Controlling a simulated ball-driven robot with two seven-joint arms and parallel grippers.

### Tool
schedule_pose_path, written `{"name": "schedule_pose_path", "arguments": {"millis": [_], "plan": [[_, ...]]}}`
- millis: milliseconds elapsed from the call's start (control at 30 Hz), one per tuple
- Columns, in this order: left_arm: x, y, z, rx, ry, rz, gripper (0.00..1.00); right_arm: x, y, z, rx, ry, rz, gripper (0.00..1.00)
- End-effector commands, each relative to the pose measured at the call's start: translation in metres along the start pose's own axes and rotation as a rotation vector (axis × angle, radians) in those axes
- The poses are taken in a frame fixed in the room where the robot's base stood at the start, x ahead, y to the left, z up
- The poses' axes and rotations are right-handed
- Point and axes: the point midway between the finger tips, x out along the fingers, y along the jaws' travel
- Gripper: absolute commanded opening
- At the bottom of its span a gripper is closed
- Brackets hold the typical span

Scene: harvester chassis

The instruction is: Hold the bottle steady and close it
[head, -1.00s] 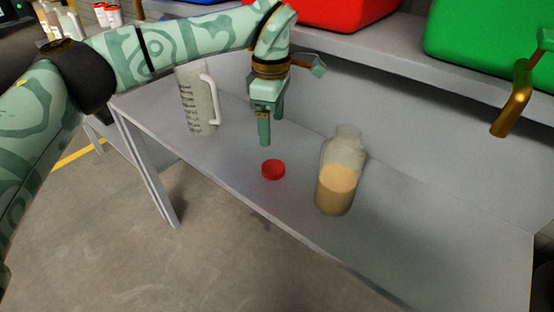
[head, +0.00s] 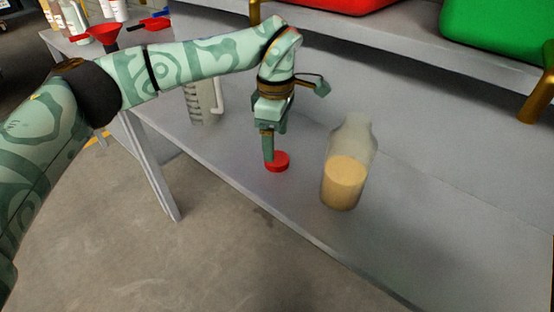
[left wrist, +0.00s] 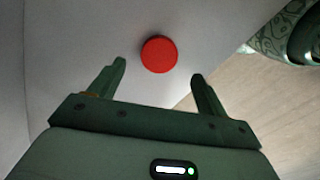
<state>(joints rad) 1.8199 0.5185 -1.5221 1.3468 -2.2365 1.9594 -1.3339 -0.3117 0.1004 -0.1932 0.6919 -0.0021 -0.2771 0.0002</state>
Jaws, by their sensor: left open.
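A clear bottle (head: 346,180) with tan contents stands upright and uncapped on the grey table. A round red cap (head: 279,162) lies flat on the table to its left. My left gripper (head: 270,158) points down right at the cap, its fingers partly covering it in the head view. In the left wrist view the cap (left wrist: 159,54) lies just beyond and between the two spread fingertips (left wrist: 160,72), with nothing held. My right gripper is not clearly seen in any view.
A measuring jug (head: 204,102) stands behind my left arm. Red (head: 335,4) and green (head: 495,32) bins sit on the shelf above. The table's front edge runs close to the cap.

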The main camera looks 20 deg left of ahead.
Motion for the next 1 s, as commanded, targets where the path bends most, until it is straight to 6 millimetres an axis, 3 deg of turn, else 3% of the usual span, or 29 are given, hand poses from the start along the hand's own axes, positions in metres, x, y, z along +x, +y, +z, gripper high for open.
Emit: {"name": "schedule_pose_path", "arguments": {"millis": [167, 367, 800, 1000], "plan": [[0.023, 0.001, 0.000, 0.000, 0.000, -0.007, 0.77, 0.010, -0.004, 0.005, -0.016, -0.024, -0.006, 0.72], [0.051, 0.001, 0.001, 0.000, 0.001, -0.006, 0.77, 0.019, 0.010, 0.001, -0.051, -0.039, 0.012, 0.72], [0.052, 0.001, 0.001, -0.001, 0.000, 0.000, 0.77, 0.018, 0.014, -0.002, -0.058, -0.041, 0.018, 0.72], [0.052, 0.001, 0.001, -0.001, 0.001, 0.000, 0.29, 0.019, 0.014, -0.002, -0.059, -0.041, 0.019, 0.72]]}}
